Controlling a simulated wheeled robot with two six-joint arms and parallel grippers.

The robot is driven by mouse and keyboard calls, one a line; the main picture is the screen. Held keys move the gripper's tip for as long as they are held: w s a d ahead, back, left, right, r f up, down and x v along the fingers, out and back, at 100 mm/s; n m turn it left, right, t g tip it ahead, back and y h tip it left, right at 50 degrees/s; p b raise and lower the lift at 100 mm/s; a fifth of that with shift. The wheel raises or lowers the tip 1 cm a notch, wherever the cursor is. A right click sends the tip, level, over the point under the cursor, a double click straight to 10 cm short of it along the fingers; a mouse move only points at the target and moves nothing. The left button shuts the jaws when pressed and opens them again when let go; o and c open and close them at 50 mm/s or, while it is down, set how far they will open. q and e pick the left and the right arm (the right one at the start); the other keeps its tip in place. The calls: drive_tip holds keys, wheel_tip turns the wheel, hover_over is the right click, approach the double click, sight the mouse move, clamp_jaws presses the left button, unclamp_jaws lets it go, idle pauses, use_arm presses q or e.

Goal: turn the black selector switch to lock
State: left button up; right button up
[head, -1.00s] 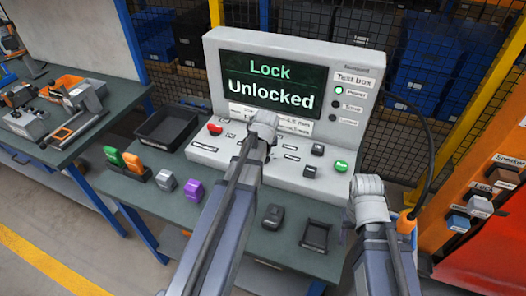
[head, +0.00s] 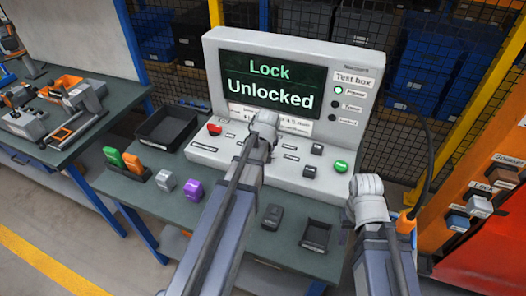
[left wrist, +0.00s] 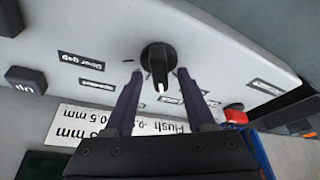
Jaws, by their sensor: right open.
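The black selector switch (left wrist: 158,56) is a round knob with a raised grip and a white mark on the sloped panel of the test box (head: 215,155). In the left wrist view the white mark points toward the bottom of the picture. My left gripper (left wrist: 160,74) is open, one finger on each side of the knob, with small gaps visible. In the head view my left arm hides the switch. The screen (head: 270,82) reads "Lock" and "Unlocked".
The panel also carries a red button (head: 214,129), a green button (head: 341,166) and black buttons (head: 310,171). On the green bench (head: 225,225) stand a black tray (head: 168,135), coloured blocks (head: 192,190) and a small black bin (head: 316,236). An orange shelf stands at right.

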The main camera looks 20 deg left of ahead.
use_arm(q)
drive_tip(key=shift+r, duration=0.1)
drive_tip(key=p+v, duration=0.7)
drive_tip(key=shift+r, duration=0.3)
use_arm(e)
wheel_tip(320, 180, up, 7)
use_arm(q)
drive_tip(key=shift+s, duration=0.1)
use_arm(e)
drive_tip(key=shift+r, duration=0.1)
use_arm(q)
drive_tip(key=s+d+f+m+g, duration=0.1)
drive_tip(key=s+d+m+g, duration=0.1)
drive_tip(key=s+d+m, duration=0.3)
drive_tip(key=s+d+f+m+g+h, duration=0.1)
drive_tip(key=s+d+m, duration=0.4)
drive_tip(key=s+d, duration=0.7)
drive_tip(key=d+g, duration=0.1)
drive_tip(key=d, duration=0.4)
drive_tip(key=shift+s+d+f+b, duration=0.15)
drive_tip(key=shift+d+b, duration=0.15)
drive_tip(key=shift+d, duration=0.05)
use_arm(e)
drive_tip(key=shift+f, duration=0.4)
